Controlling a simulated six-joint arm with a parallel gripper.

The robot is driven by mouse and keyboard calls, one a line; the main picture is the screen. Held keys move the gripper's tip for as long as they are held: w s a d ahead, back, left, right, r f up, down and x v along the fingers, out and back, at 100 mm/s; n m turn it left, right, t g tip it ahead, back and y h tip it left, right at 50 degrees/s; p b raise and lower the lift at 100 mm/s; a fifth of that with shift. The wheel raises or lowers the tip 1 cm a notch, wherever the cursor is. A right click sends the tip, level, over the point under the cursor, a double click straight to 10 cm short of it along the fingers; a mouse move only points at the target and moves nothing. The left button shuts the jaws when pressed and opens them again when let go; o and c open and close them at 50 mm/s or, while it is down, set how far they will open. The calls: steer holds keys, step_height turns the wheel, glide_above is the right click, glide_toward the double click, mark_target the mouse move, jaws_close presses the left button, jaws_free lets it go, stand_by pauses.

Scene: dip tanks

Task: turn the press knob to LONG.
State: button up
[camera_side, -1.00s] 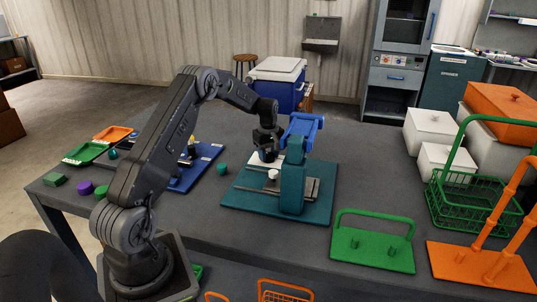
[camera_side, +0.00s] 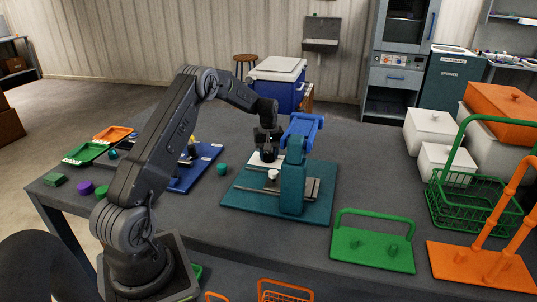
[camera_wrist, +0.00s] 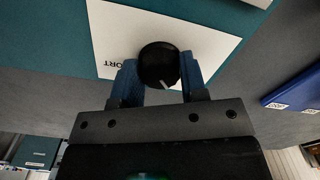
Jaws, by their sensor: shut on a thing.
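The press knob (camera_wrist: 158,62) is a round black knob with a white pointer line, on a white label plate (camera_wrist: 110,35) where the word "ORT" shows; the rest of the lettering is hidden. In the wrist view the pointer aims toward the lower right. My gripper (camera_wrist: 158,78) is shut on the knob, one blue finger on each side. In the side view my gripper (camera_side: 268,152) points down at the back left of the teal press (camera_side: 292,185), over the white plate. The knob itself is hidden there.
The press has a blue handle (camera_side: 305,126) just right of my gripper. A blue board (camera_side: 190,180) and a teal knob-like piece (camera_side: 222,169) lie to the left. A green rack (camera_side: 372,248) and an orange rack (camera_side: 480,265) stand at the right.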

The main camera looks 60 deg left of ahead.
mark_target(268, 154)
steer(key=m, duration=0.3)
steer(key=shift+m, duration=2.3)
steer(key=o, duration=0.9)
step_height(268, 154, up, 14)
steer(key=shift+f, duration=0.1)
